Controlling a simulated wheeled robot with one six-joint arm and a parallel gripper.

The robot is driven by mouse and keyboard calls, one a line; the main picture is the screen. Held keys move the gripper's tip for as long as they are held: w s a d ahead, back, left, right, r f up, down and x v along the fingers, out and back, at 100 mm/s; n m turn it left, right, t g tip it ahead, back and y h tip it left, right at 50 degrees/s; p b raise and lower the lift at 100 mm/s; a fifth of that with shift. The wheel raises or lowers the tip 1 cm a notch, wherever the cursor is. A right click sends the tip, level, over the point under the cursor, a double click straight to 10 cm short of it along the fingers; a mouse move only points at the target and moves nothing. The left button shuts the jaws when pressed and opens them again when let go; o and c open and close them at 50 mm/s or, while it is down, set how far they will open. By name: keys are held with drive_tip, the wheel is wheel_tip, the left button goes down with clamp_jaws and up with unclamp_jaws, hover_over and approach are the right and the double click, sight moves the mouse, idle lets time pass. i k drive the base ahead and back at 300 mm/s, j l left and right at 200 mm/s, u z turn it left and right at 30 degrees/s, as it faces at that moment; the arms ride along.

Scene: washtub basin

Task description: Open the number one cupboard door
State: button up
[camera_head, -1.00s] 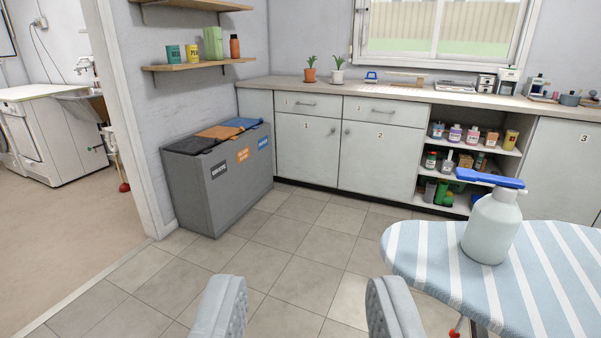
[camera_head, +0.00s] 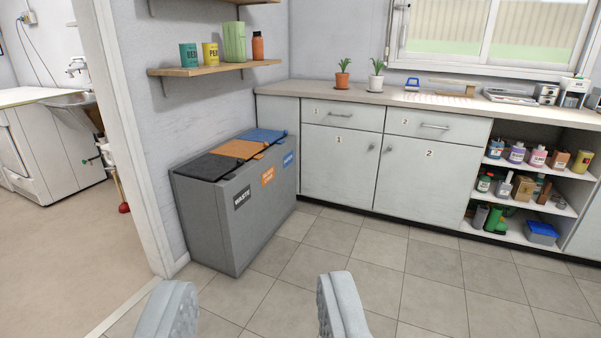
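The number one cupboard door (camera_head: 338,165) is a pale grey panel marked "1", below the drawer marked 1. It looks shut. Its small round knob (camera_head: 372,147) is near the upper right edge. The cupboard door marked 2 (camera_head: 425,178) stands right beside it and also looks shut. My gripper (camera_head: 250,305) shows at the bottom of the view, its two grey fingers wide apart with only floor between them. It is well short of the door, across open floor.
A grey waste bin unit (camera_head: 215,215) with black, orange and blue lids stands left of door 1, close to it. Open shelves (camera_head: 520,210) with bottles are to the right. The tiled floor (camera_head: 365,250) before the doors is clear. A doorway edge (camera_head: 125,130) is at left.

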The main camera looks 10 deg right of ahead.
sight(339, 164)
drive_tip(key=i+l+z, duration=0.15)
drive_tip(key=i+z, duration=0.3)
drive_tip(key=i, duration=0.35)
drive_tip(key=i+j+z, duration=0.15)
drive_tip(key=i+z, duration=0.35)
drive_tip(key=i, duration=0.25)
drive_tip(key=i+u, duration=0.15)
drive_tip(key=i, duration=0.35)
drive_tip(key=i+l+u, duration=0.15)
drive_tip(key=i, duration=0.35)
drive_tip(key=i+l+u, duration=0.15)
drive_tip(key=i, duration=0.35)
drive_tip(key=i+l+u, duration=0.15)
drive_tip(key=i+l, duration=0.15)
drive_tip(key=i, duration=0.15)
